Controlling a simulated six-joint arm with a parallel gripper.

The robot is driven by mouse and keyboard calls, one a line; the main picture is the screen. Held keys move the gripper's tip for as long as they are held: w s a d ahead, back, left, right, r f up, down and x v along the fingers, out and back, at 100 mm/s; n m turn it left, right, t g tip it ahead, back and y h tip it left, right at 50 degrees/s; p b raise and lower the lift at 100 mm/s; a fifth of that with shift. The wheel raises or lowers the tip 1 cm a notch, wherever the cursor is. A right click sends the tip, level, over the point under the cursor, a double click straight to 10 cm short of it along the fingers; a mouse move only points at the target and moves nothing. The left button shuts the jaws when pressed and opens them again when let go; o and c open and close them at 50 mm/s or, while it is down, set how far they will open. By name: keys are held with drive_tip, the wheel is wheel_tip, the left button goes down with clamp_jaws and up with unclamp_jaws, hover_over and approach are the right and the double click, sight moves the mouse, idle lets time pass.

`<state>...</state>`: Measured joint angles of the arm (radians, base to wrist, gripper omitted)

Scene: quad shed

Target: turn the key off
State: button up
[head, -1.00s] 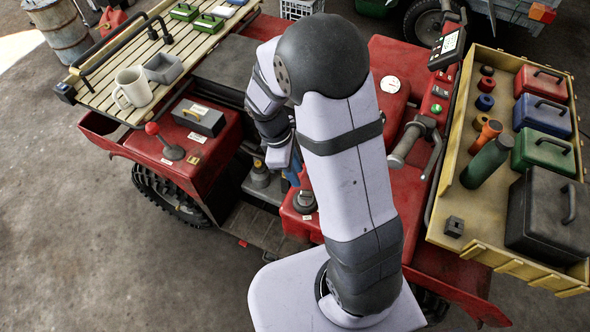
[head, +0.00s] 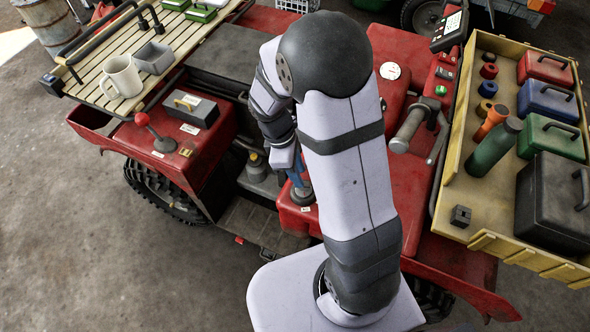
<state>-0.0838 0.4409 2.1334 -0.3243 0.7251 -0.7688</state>
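A round dark key switch (head: 302,196) sits on the red body of the quad, with a small white label in front of it. My gripper (head: 298,182) reaches down over this switch, behind my pale arm. Blue parts show at the gripper's end, right at the top of the switch. The key itself cannot be made out, and neither can the gap between the fingertips. I cannot tell whether the gripper touches the key.
A red-knobbed lever (head: 153,132) and a grey box (head: 193,110) are on the left fender. A mug (head: 122,78) stands on the slatted rack. A handlebar grip (head: 407,130) lies to the right. A yellow tray (head: 462,205) holds a green bottle (head: 493,148) and several boxes.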

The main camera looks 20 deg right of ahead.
drive_tip(key=shift+b+x, duration=1.35)
drive_tip(key=shift+x, duration=1.3)
clamp_jaws()
